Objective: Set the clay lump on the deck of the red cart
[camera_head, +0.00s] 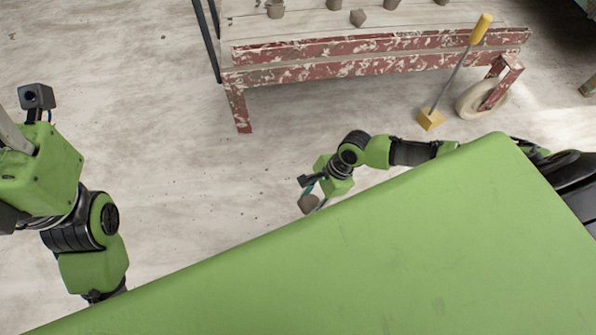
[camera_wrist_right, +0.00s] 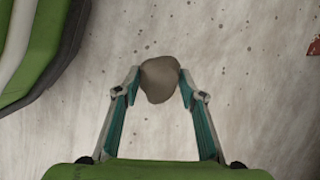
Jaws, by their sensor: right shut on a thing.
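The clay lump (camera_head: 309,203) is a rounded grey-brown piece. My right gripper (camera_head: 311,198) is shut on it and holds it in front of the red cart, apart from the cart. In the right wrist view the lump (camera_wrist_right: 160,80) sits between the two fingertips (camera_wrist_right: 159,76). The red cart (camera_head: 370,52) has chipped paint, a pale plank deck (camera_head: 315,22), a leg at the left and a wheel at the right. My left gripper is at the left edge of the head view, its fingertips cut off or unclear.
A yellow-handled tool (camera_head: 455,77) leans at the cart's right, near the pale wheel (camera_head: 482,98). Speckled floor (camera_head: 200,190) lies open before the cart. My green body covers the lower view.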

